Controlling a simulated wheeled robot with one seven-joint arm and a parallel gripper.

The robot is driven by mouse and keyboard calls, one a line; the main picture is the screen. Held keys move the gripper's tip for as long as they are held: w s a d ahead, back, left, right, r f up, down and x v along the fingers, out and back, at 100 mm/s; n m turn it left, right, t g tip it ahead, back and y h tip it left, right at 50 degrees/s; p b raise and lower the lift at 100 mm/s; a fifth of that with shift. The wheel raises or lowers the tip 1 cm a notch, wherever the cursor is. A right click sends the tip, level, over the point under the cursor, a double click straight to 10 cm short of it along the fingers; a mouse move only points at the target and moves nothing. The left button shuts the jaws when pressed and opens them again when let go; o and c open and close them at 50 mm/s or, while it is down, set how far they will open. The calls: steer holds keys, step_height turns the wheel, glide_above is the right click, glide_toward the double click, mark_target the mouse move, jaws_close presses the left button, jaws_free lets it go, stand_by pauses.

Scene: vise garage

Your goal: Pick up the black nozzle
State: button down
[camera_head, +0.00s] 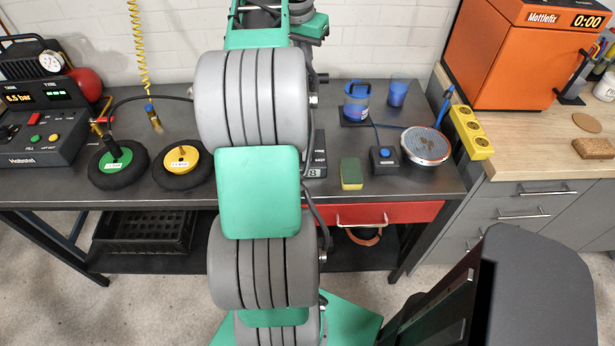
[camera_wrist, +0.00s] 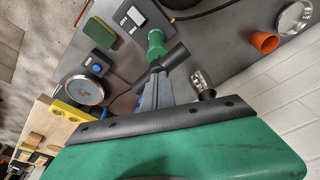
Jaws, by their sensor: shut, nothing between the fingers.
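In the wrist view a short black tube (camera_wrist: 174,57), which looks like the black nozzle, lies slantwise beside a green cylinder (camera_wrist: 156,42). My gripper (camera_wrist: 157,74) has its narrow grey fingers together, with the tips close to the tube. Nothing shows held between them; I cannot tell whether they touch the tube. In the head view my arm covers the middle of the bench and hides the fingers. A small dark tube end (camera_head: 321,78) sticks out to the right of my arm; I cannot tell whether it is the same piece.
A scale (camera_wrist: 130,16), a sponge (camera_head: 351,173), a button box (camera_head: 384,157) and a round plate (camera_head: 425,147) stand to the right on the grey bench (camera_head: 270,90). An orange cup (camera_wrist: 264,42) shows in the wrist view.

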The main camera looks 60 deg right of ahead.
steer(key=shift+a+b+x, duration=0.2)
steer(key=shift+b+x, duration=0.5)
steer(key=shift+x, duration=0.25)
steer(key=shift+a+b+x, duration=0.2)
steer(key=shift+b+x, duration=0.45)
steer(key=shift+x, duration=0.25)
steer(key=p+v, duration=0.3)
steer(key=d+p+v, duration=0.1)
steer(key=p+v, duration=0.2)
steer(key=p, duration=0.1)
steer(key=shift+d+r, duration=0.15)
steer(key=shift+r, duration=0.4)
steer(key=shift+f, duration=0.1)
